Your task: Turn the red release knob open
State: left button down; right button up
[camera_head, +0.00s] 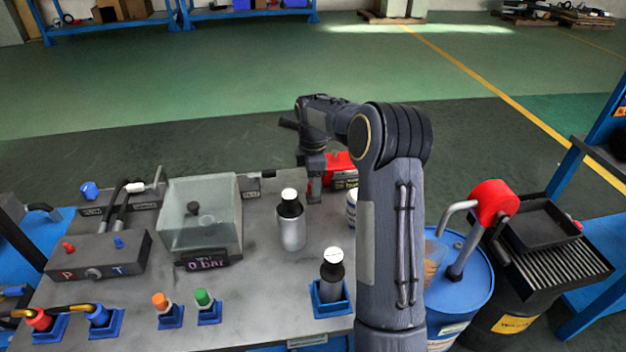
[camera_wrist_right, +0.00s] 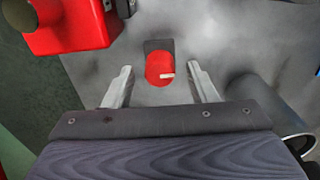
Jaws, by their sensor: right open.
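The red release knob (camera_wrist_right: 160,68) shows in the right wrist view as a red rounded shape with a small pale mark, against a dark block on the grey bench top. My right gripper (camera_wrist_right: 161,72) is open, with one finger on each side of the knob in this view and a gap to both. Whether the fingers are down at the knob's height I cannot tell. In the head view my right gripper (camera_head: 314,188) points down at the bench's back edge, and I cannot make out the knob there.
A red object (camera_wrist_right: 68,25) is close by at the upper left of the wrist view. On the bench (camera_head: 255,290) stand a grey bottle (camera_head: 292,228), a clear box (camera_head: 200,225) and a bottle in a blue holder (camera_head: 332,275). A blue drum (camera_head: 470,285) stands right.

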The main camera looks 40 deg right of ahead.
jog(key=c, duration=1)
